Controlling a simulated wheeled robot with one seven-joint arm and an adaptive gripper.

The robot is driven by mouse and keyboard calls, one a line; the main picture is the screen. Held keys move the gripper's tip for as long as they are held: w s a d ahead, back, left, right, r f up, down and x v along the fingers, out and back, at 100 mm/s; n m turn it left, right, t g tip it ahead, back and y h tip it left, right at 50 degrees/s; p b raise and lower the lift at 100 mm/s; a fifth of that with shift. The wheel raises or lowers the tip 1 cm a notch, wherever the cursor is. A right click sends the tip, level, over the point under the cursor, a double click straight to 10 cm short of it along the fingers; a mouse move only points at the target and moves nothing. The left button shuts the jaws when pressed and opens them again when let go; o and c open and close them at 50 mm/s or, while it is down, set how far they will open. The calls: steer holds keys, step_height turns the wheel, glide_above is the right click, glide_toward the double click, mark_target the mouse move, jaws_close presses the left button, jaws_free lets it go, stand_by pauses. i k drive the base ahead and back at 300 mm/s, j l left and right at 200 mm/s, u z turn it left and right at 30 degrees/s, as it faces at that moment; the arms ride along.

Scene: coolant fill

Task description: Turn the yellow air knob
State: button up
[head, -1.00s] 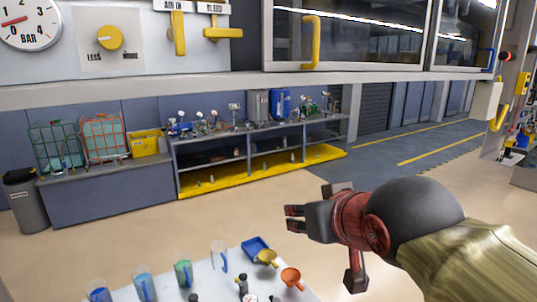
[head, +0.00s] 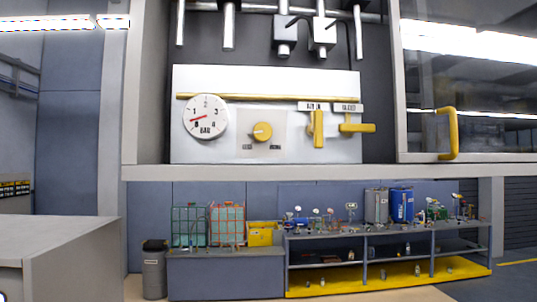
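The yellow air knob (head: 262,131) sits on a light plate in the middle of the white panel in the head view. Lettering below it appears to read LESS at left and MORE at right. The white pressure gauge (head: 205,117) marked BAR is left of the knob, its red needle pointing left and slightly down. The yellow AIR IN handle (head: 318,128) hangs vertical to the right. The yellow BLEED handle (head: 355,126) has its grip lying horizontal. My gripper is not in view.
A cabinet window with a yellow handle (head: 449,134) stands right of the panel. A pale ledge (head: 300,172) runs below the panel. Beyond it are a workbench (head: 370,240), crated tanks (head: 208,225) and a grey bin (head: 154,268). A grey block (head: 75,250) is at lower left.

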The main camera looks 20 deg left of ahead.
mark_target(263, 132)
steer(key=u, duration=1.2)
